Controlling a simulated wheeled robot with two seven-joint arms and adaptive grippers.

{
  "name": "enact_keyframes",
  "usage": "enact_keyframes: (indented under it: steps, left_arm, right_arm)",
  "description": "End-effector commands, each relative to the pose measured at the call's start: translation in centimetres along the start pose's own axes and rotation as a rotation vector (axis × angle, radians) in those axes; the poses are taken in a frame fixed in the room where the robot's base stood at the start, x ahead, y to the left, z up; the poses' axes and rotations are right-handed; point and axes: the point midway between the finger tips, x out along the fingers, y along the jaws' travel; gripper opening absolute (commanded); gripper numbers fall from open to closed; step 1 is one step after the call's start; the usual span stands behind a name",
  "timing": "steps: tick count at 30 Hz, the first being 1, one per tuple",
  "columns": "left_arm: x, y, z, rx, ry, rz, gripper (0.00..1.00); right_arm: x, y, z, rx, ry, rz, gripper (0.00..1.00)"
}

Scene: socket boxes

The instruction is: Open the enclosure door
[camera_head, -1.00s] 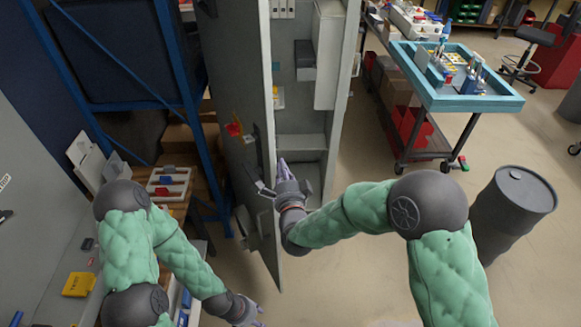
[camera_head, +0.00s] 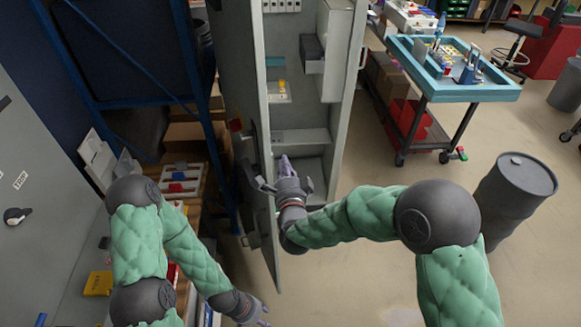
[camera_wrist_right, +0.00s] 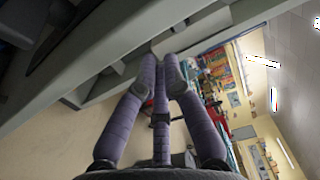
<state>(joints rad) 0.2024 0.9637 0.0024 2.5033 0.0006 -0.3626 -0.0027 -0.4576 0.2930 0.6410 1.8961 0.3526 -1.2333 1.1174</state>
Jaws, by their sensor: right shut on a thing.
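The enclosure door (camera_head: 259,95) is a tall grey panel standing ajar, seen nearly edge-on in the head view. The enclosure (camera_head: 300,110) shows its inside to the right of the door, with shelves and a pale box. My right gripper (camera_head: 286,166) is at the door's inner side, about mid-height in the opening, shut on the door; the exact grip is hard to see. In the right wrist view its purple fingers (camera_wrist_right: 166,75) come close together beside grey metal. My left gripper (camera_head: 262,312) hangs low left of the door, apart from it; its finger gap is unclear.
A blue rack (camera_head: 190,100) stands left of the door, with a parts tray (camera_head: 180,180) below. A teal-topped trolley (camera_head: 470,92) and a dark barrel (camera_head: 515,190) stand right. The floor (camera_head: 345,260) before the enclosure is clear.

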Motion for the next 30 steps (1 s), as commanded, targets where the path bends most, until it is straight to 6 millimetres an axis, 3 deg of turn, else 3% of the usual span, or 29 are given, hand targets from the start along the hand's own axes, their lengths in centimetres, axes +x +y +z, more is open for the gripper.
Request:
enact_keyframes:
  steps: [11, 25, 30]
  left_arm:
    - [1.1, -0.4, 0.0, 0.0, 0.0, 0.0, 0.4]
    - [3.1, -1.1, -0.1, 0.0, 0.0, 0.0, 0.4]
    - [3.5, -1.2, -0.1, 0.0, 0.0, 0.0, 0.4]
  right_arm:
    - [-1.5, 0.1, 4.9, 0.001, -0.004, -0.001, 0.0]
    - [-3.8, 0.2, 15.2, -0.001, -0.006, -0.002, 0.0]
    - [-4.2, 0.2, 17.8, -0.001, -0.003, 0.001, 0.0]
